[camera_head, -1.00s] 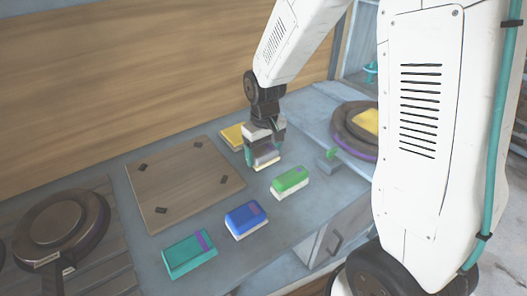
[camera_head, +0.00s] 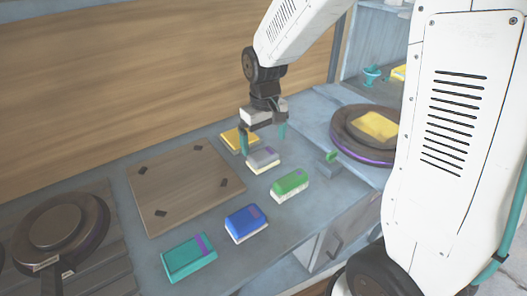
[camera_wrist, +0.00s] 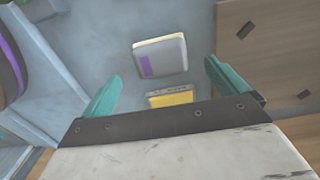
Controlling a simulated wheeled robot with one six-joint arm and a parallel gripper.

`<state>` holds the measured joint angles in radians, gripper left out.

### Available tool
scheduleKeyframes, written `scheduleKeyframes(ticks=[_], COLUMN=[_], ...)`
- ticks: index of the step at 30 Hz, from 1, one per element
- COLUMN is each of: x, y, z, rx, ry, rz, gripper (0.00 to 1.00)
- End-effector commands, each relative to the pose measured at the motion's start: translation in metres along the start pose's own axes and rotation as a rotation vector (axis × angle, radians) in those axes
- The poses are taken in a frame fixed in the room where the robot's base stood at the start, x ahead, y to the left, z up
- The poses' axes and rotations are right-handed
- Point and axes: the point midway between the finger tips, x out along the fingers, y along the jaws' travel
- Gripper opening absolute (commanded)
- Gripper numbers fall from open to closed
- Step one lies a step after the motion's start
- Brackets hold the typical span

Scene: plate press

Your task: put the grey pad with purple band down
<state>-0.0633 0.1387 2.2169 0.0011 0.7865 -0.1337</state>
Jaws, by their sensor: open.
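The grey pad with purple band (camera_head: 263,159) lies on the grey-blue counter, between the yellow pad and the green pad. It also shows in the wrist view (camera_wrist: 166,56), lying flat beyond my fingertips with its purple band toward the left. My gripper (camera_head: 264,143) is above the pad, its teal fingers spread wide and empty. In the wrist view my gripper's fingers (camera_wrist: 164,85) stand apart with clear space between them and the grey pad.
A yellow pad (camera_head: 239,139) lies behind the grey one. A green pad (camera_head: 290,185), a blue pad (camera_head: 246,222) and a teal pad (camera_head: 189,258) line the front. A wooden board (camera_head: 184,184) lies left. Round plate presses stand at left (camera_head: 56,234) and right (camera_head: 352,141).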

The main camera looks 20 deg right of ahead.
Motion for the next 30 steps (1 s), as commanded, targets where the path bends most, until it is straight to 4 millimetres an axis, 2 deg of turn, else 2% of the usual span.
scheduleKeyframes(ticks=[3, 7, 15, 19, 23, 30], x=[-0.026, -0.046, -0.062, -0.071, -0.094, -0.131], y=[0.000, 0.000, 0.000, 0.000, 0.000, -0.005], z=[-0.001, -0.001, 0.000, 0.011, 0.042, 0.123], rx=[0.000, 0.000, 0.000, 0.009, 0.034, 0.095], ry=[0.005, 0.003, 0.000, 0.007, 0.025, 0.063], rz=[0.001, 0.000, 0.000, 0.001, 0.004, 0.009], gripper=[0.98, 0.98, 0.98, 0.98, 0.98, 0.98])
